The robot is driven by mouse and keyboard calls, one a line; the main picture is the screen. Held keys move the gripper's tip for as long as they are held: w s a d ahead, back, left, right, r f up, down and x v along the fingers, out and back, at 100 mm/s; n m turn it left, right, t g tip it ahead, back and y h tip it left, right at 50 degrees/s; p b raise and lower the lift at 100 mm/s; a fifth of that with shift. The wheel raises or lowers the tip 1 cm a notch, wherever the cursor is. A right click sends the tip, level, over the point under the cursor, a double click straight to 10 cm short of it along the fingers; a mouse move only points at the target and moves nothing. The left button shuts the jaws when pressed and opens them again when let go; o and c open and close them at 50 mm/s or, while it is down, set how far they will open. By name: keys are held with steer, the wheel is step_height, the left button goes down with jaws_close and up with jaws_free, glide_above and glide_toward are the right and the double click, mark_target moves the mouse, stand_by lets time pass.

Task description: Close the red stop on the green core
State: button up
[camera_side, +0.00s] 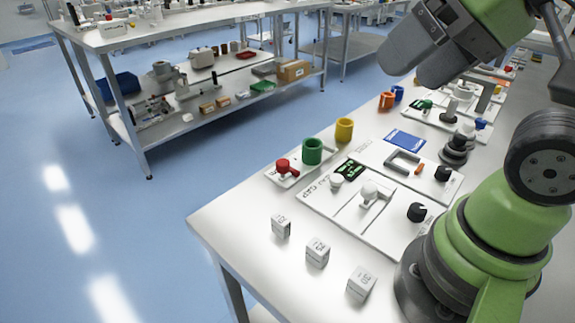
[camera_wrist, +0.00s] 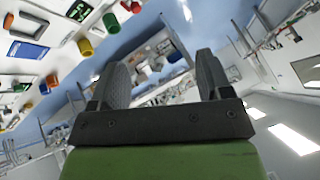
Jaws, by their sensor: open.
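The green core (camera_side: 312,151) is an upright hollow cylinder on a small white plate near the far left corner of the bench. The red stop (camera_side: 283,166), a red knob with a lever, sits on the same plate just left of the green core. In the wrist view the green core (camera_wrist: 111,23) and red stop (camera_wrist: 135,6) show at the top, the stop partly cut off. My gripper (camera_side: 408,72) is open and empty, raised well above the bench and right of the green core. Its two grey fingers are spread in the wrist view (camera_wrist: 161,60).
A yellow core (camera_side: 344,130) stands just behind the green one. A white panel (camera_side: 345,213) with a grey lever (camera_side: 372,192) and black knob (camera_side: 417,212) lies in front. White cubes (camera_side: 318,252) line the front edge. Orange (camera_side: 387,100) and blue (camera_side: 398,93) cores stand farther back.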

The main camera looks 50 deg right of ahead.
steer(key=shift+w, duration=0.15)
steer(key=shift+c, duration=0.8)
steer(key=n+g+h, duration=0.1)
steer(key=g+h, duration=0.1)
steer(key=g, duration=0.5)
glide_above(284, 161)
step_height(284, 161, down, 17)
steer(key=f, duration=1)
steer(key=shift+a+f, duration=0.15)
steer(key=shift+a, duration=0.05)
steer(key=shift+c, duration=0.2)
steer(key=shift+d, duration=0.1)
steer(key=c, duration=0.7)
